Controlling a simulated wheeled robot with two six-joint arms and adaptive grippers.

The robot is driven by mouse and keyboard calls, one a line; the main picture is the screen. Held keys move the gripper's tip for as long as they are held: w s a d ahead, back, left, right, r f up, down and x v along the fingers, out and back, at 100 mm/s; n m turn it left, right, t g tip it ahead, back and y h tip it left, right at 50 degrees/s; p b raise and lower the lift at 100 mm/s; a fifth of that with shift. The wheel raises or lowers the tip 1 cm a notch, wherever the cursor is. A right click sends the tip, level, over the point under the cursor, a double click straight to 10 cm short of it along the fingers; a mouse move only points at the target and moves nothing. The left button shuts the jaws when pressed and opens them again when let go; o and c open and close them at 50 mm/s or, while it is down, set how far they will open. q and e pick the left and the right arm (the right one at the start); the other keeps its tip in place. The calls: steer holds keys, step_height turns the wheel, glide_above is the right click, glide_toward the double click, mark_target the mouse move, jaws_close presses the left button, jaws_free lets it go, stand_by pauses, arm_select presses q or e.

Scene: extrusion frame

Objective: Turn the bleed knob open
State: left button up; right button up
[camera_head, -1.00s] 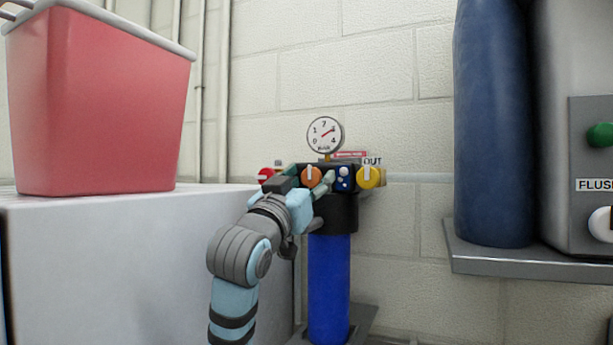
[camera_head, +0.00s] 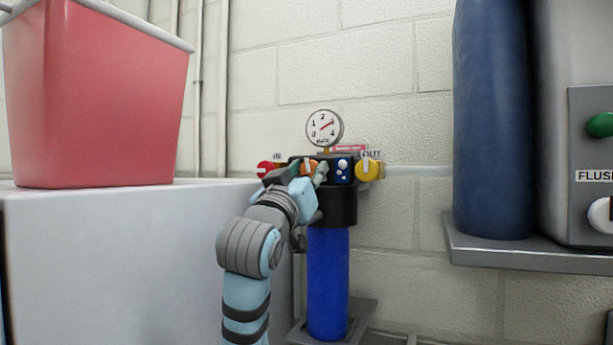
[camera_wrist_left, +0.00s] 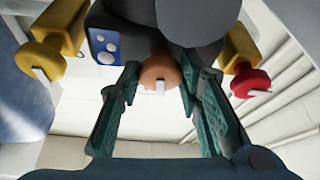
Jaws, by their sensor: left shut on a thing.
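The orange knob (camera_head: 309,164), with a white pointer mark, sits in the middle of the filter head's dark front; I take it for the bleed knob. My left gripper (camera_head: 308,171) is at this knob and partly covers it in the head view. In the left wrist view the orange knob (camera_wrist_left: 152,72) lies between the two green fingers of the left gripper (camera_wrist_left: 160,80), which are shut on it. The knob's white mark points roughly along the fingers there. My right gripper is in neither view.
A red knob (camera_head: 266,169) marked IN is left of the gripper, and a yellow knob (camera_head: 367,169) marked OUT is right. A gauge (camera_head: 325,127) stands above, the blue filter housing (camera_head: 328,280) below. A white box (camera_head: 130,260) with a red bin (camera_head: 95,100) is at left.

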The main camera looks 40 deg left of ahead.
arm_select(q)
steer(key=n+y, duration=0.1)
steer(key=n, duration=0.1)
steer(key=n+g+y, duration=0.1)
steer(key=n, duration=0.2)
steer(key=shift+d+b, duration=0.15)
steer(key=shift+b, duration=0.25)
steer(key=n+g, duration=0.1)
steer(key=n, duration=0.2)
steer(key=n+g+y, duration=0.1)
steer(key=n, duration=0.2)
steer(key=shift+w+g+y+b, duration=0.1)
steer(key=shift+g+y+b, duration=0.2)
steer(key=shift+g+b, duration=0.1)
steer(key=n+g, duration=0.1)
steer(key=n, duration=0.1)
steer(key=n+g, duration=0.1)
steer(key=n, duration=0.2)
steer(key=shift+d+r, duration=0.1)
steer(key=shift+r, duration=0.1)
steer(key=shift+n+g+p, duration=0.55)
steer(key=shift+n+g, duration=0.05)
steer(key=shift+n, duration=1)
steer(key=o, duration=1.1)
steer(key=shift+o, duration=0.2)
